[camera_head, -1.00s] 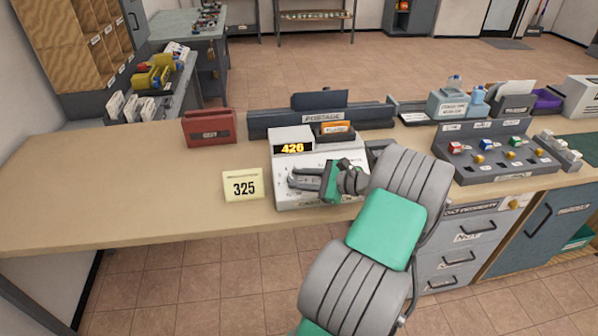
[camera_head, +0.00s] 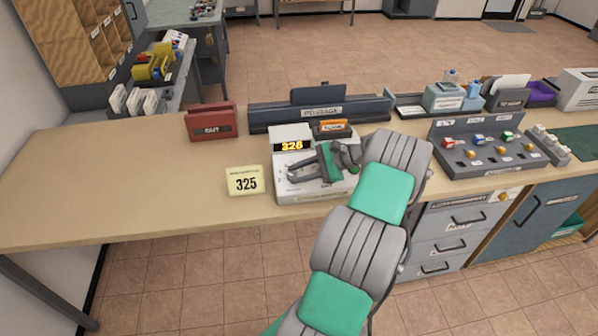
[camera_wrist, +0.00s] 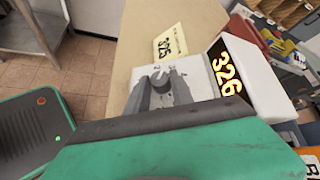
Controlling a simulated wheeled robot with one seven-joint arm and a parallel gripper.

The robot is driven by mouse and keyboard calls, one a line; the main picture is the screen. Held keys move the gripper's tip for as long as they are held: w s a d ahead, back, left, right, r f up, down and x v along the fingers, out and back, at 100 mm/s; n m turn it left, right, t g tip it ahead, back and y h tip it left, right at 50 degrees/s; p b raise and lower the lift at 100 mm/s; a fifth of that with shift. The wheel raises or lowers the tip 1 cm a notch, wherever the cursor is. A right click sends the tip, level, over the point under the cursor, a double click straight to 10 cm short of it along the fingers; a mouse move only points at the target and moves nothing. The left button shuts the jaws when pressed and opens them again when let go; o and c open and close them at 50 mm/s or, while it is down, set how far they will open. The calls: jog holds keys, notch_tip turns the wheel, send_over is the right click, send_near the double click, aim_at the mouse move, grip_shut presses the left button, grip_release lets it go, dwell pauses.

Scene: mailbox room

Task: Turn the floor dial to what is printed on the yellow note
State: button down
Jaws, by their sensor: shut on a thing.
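The yellow note (camera_head: 245,180) stands at the counter's front edge and reads 325; it also shows in the wrist view (camera_wrist: 169,43). Right of it is the white postage machine (camera_head: 283,190), whose lit orange display (camera_head: 292,146) reads 326; the display is clear in the wrist view (camera_wrist: 229,76). My gripper (camera_head: 291,170) is over the machine's front panel. In the wrist view its grey fingers (camera_wrist: 160,77) are shut on a small dial, mostly hidden between them. The dial's label is too small to read.
A red box (camera_head: 211,121) stands behind the note. A dark postage rack (camera_head: 270,118) runs behind the machine. A grey tray with coloured stamps (camera_head: 490,155) is to the right. The counter's left part (camera_head: 110,185) is clear.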

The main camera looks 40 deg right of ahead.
jog(key=shift+f, duration=0.1)
jog(key=c, duration=1.1)
grip_release()
